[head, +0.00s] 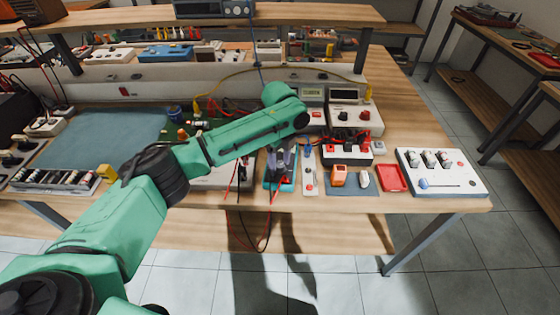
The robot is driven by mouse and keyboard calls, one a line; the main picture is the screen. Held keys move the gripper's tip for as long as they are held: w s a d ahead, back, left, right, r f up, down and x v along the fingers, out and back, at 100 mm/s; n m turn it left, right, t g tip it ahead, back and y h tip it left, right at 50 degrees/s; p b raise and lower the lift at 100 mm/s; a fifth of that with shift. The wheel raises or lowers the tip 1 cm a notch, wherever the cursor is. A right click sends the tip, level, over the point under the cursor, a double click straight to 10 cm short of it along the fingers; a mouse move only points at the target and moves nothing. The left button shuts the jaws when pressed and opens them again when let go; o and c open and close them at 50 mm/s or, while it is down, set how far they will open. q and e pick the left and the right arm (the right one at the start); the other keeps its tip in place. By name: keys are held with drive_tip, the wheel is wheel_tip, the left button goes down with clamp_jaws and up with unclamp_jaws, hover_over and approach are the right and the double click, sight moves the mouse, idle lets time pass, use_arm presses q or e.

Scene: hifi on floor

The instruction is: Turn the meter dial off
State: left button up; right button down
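My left arm reaches across the wooden bench (440,204) from the lower left. My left gripper (281,172) points down over a small blue-teal device (287,187) near the bench's front edge. The fingers are small and partly hidden by the wrist, so their opening and any contact do not show. I cannot tell which device is the task's meter. Two white boxes with displays stand behind: one with a red switch (313,116), one with a black dial and a red button (355,117). The dial's setting is too small to read. My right gripper is not in view.
To the right lie an orange device (339,175) on a dark mat, a red tray (391,178) and a white panel with several knobs (440,171). A red and black terminal box (346,150) stands behind. Loose red and black leads hang over the front edge.

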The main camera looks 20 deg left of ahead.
use_arm(q)
clamp_jaws()
